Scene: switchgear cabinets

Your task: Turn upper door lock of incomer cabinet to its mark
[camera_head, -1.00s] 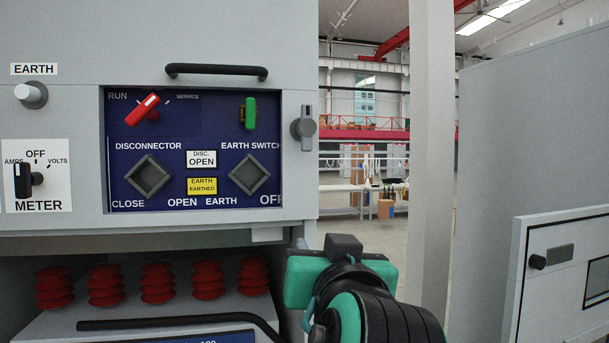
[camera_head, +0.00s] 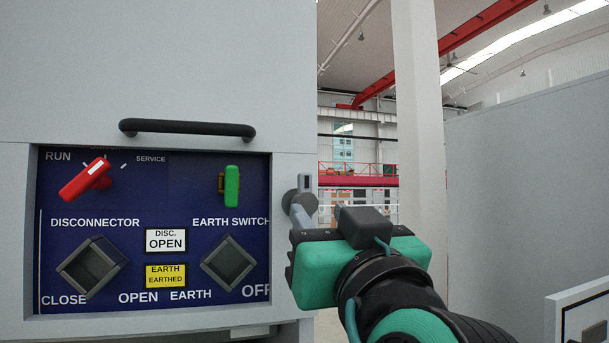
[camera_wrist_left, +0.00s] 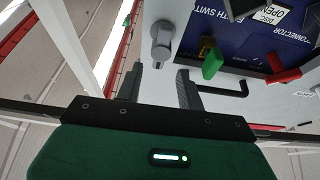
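The upper door lock (camera_head: 293,202) is a grey round boss with a short lever, on the cabinet front just right of the blue panel. Its lever points about straight up in the head view. In the left wrist view the lock (camera_wrist_left: 161,42) stands just beyond the fingertips. My left gripper (camera_wrist_left: 160,70) is open, with its two dark fingers apart and nothing between them. In the head view my left gripper (camera_head: 304,213) reaches up to the lock from the lower right and covers its lower edge. I cannot tell whether it touches. No lock mark can be made out. My right gripper is not in view.
The blue panel (camera_head: 150,190) carries a red switch handle (camera_head: 84,180), a green handle (camera_head: 232,186) and two square sockets. A black bar handle (camera_head: 187,128) sticks out above it. A white column (camera_head: 418,130) and a grey cabinet wall (camera_head: 520,190) stand to the right.

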